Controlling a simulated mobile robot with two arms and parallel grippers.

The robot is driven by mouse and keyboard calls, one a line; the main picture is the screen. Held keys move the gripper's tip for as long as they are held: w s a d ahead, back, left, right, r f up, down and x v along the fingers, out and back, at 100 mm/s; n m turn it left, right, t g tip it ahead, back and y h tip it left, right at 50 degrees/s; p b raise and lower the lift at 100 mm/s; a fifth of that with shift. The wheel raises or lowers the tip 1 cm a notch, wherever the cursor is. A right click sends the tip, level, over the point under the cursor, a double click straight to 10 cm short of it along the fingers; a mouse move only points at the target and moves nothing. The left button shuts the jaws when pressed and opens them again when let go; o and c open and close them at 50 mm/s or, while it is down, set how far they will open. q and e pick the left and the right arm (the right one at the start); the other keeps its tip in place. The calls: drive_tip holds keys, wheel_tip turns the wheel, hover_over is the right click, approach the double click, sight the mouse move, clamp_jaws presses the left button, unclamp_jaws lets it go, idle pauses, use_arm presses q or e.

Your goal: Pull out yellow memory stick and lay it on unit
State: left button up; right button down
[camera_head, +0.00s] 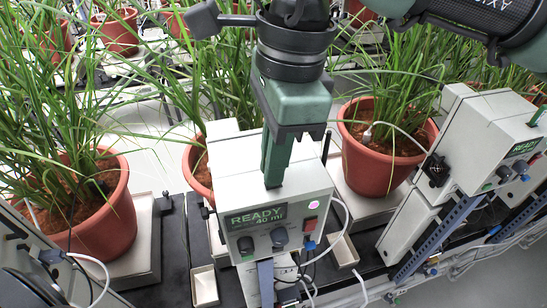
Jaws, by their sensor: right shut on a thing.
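My right gripper (273,178) points down onto the top of the middle white unit (243,165), its green fingers shut near the top's front edge. No yellow shows; the memory stick itself is hidden by the fingers, and I cannot tell how far it sits in the unit. The unit's front has a display (256,218) reading READY 40 ml, dark knobs, a red switch and a pink round mark. My left gripper is not in view.
Terracotta pots with tall grass (95,205) stand left, behind and at the right (382,160). Another white unit (500,140) stands at the right, with a green stick (537,116) on top. Cables hang by the middle unit. Small white trays (204,286) lie below.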

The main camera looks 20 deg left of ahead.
drive_tip(key=shift+r+p, duration=0.75)
drive_tip(key=shift+r, duration=0.5)
drive_tip(key=shift+r+p, duration=0.85)
drive_tip(key=shift+r, duration=0.5)
